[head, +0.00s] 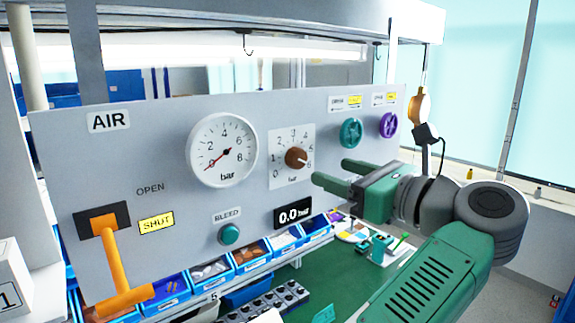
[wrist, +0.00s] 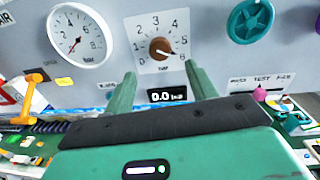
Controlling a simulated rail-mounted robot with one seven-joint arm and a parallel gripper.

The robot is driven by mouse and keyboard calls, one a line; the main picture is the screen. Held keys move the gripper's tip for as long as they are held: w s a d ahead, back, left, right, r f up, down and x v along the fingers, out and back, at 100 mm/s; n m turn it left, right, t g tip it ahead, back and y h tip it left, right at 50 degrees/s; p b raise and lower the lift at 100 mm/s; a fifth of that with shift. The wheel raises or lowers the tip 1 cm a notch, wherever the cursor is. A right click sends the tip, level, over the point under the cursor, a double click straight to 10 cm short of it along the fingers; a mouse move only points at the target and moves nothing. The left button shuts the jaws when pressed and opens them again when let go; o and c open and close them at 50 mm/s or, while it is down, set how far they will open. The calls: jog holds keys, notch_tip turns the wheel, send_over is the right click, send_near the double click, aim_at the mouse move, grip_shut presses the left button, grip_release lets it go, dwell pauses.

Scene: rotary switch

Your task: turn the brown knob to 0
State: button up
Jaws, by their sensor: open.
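The brown knob (head: 296,158) sits on a white square dial plate (head: 279,146) marked 0 to 6 on the grey panel. It also shows in the wrist view (wrist: 160,47). The 0 is at the lower left of the dial. My gripper (head: 333,173) is open and empty, in front of the panel to the right of the knob in the head view. In the wrist view its two fingers (wrist: 160,72) stand apart below and to either side of the knob, not touching it.
A round gauge (head: 222,150) is left of the dial, its needle near 0. A display (head: 293,212) below reads 0.0. A teal handwheel (head: 351,132) and a purple one (head: 388,125) are to the right. An orange lever (head: 112,255) hangs at left. Blue bins (head: 210,272) line the panel's foot.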

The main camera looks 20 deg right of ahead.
aim_at(301, 160)
jog(key=p+x, duration=0.2)
jog(key=x, duration=0.4)
jog(key=shift+w+a+r, duration=0.15)
jog(key=shift+w+a, duration=0.05)
jog(key=shift+w+a+p, duration=0.2)
jog(key=shift+w+p, duration=0.15)
jog(key=shift+w, duration=0.25)
jog(key=shift+f, duration=0.2)
jog(key=shift+c, duration=0.3)
jog(key=c, duration=0.9)
